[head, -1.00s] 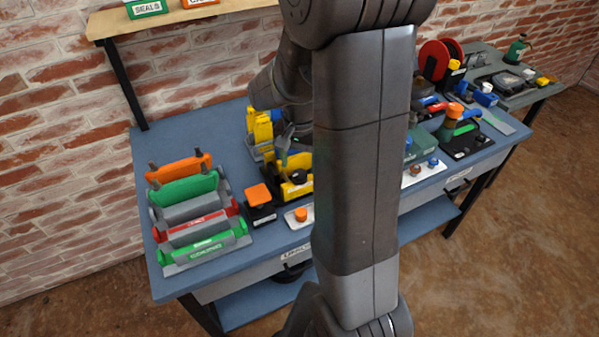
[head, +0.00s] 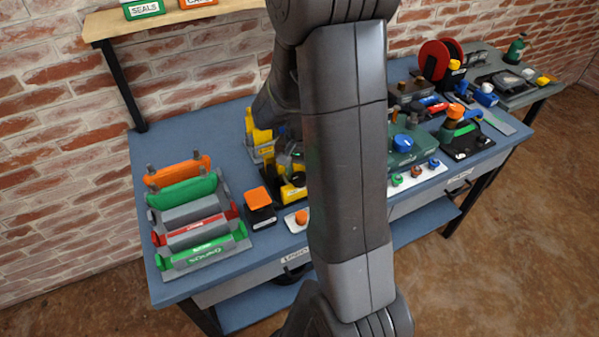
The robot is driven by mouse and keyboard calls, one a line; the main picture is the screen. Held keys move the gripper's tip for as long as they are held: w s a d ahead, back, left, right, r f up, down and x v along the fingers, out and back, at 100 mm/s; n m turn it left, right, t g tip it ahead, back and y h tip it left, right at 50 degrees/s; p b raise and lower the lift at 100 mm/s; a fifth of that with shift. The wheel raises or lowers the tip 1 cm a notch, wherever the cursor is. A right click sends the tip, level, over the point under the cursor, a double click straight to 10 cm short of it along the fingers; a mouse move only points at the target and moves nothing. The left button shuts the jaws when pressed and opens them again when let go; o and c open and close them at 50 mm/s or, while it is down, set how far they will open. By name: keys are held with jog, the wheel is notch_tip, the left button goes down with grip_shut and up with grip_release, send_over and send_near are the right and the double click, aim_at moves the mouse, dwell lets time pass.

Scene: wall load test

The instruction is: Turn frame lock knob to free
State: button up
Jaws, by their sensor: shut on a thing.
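A yellow frame (head: 283,192) stands on a dark base at the middle of the bench, partly hidden behind my arm. A dark knob (head: 298,180) shows on it. My gripper (head: 294,169) comes down at the knob from above and behind, small and half hidden by my arm. It looks shut on the knob. The knob's markings and the way it points are too small to read.
An orange-topped black box (head: 259,205) and an orange knob on a white plate (head: 297,220) are close in front. A grey rack (head: 213,249) with coloured bars stands left. A green box with a blue knob (head: 404,145) stands right. The brick wall is behind.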

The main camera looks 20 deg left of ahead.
jog(key=shift+n, duration=0.4)
jog(key=n+b, duration=0.1)
jog(key=n, duration=0.2)
jog(key=shift+n, duration=0.4)
jog(key=n, duration=0.4)
jog(key=n+b, duration=0.1)
jog(key=n, duration=0.4)
jog(key=shift+n, duration=2.2)
jog(key=o, duration=1)
